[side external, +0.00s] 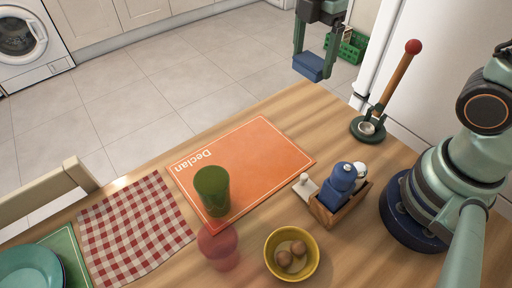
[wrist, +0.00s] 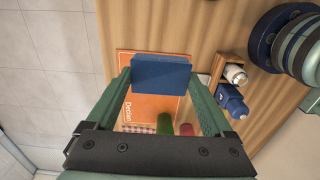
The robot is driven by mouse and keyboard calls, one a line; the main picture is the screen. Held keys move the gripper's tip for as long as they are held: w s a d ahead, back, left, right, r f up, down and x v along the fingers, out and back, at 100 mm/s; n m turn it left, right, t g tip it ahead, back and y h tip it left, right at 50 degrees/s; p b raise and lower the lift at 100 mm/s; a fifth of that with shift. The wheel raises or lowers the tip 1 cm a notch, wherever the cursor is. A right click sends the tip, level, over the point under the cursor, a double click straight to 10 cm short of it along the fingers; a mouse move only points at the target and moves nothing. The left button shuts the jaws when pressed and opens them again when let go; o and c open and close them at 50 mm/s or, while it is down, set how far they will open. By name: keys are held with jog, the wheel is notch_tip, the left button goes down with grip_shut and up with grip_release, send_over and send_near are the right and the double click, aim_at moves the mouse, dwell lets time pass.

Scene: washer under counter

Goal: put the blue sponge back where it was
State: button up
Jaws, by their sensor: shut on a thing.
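The blue sponge (side external: 308,66) is a small blue block held between the fingers of my gripper (side external: 314,58). In the side external view it hangs in the air near the far edge of the wooden table (side external: 300,98). In the wrist view the sponge (wrist: 161,73) sits between the two green fingertips of my gripper (wrist: 162,76). It covers part of the orange placemat (wrist: 130,105) below, which reads "Declan".
On the table are a green cup (side external: 212,190), a red cup (side external: 220,248), a yellow bowl (side external: 292,256) with brown items, a wooden caddy (side external: 340,204), and a wooden-handled tool on a stand (side external: 395,85). A green crate (side external: 347,47) is on the floor beyond.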

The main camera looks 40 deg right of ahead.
jog(key=d+f, duration=0.1)
jog(key=f, duration=0.5)
jog(key=s+d+f, duration=0.1)
jog(key=f, duration=0.5)
jog(key=d+f, duration=0.1)
jog(key=f, duration=0.5)
jog(key=shift+s+d+f, duration=0.2)
jog(key=shift+d+f, duration=0.05)
jog(key=shift+f, duration=0.1)
jog(key=o, duration=1.1)
jog(key=shift+c, duration=0.2)
